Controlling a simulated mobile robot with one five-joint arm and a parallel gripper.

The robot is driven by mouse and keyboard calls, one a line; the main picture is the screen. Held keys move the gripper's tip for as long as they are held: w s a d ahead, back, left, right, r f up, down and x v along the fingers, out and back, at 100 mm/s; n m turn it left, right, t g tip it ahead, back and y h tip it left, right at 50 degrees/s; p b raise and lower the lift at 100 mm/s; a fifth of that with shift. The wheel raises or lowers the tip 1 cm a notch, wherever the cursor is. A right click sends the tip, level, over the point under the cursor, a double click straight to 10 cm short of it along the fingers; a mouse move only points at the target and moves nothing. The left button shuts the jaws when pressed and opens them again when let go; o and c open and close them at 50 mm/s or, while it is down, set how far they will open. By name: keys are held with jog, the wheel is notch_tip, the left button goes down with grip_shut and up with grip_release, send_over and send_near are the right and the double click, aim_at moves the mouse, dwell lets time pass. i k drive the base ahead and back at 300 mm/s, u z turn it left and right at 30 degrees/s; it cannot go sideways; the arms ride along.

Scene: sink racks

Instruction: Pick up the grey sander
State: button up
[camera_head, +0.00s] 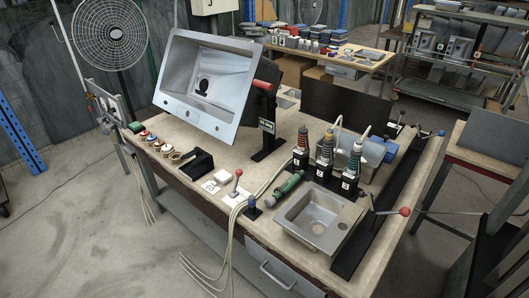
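Three slim power tools stand upright in black numbered holders on the workbench. The left one (302,141) is dark with reddish parts. The middle one (326,150) has an orange-brown and grey body. The right one (354,161) looks grey and dark blue. They are too small to tell surely which is the grey sander. A green cylindrical tool (290,184) lies on the bench in front of them. My gripper is not in view.
The workbench (218,165) holds a tilted steel sink (208,83) on a black stand and a small sink (318,219) at the front right. A black rail with levers lines the right edge. Cables hang over the front edge. Concrete floor (80,240) is clear at front left.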

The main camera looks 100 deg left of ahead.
aim_at(326, 160)
jog(key=u, duration=1.4)
jog(key=k, duration=0.2)
jog(key=u, duration=2.9)
jog(key=k, duration=0.4)
jog(key=z, duration=0.15)
jog(key=i, duration=2.4)
jog(key=u, duration=0.1)
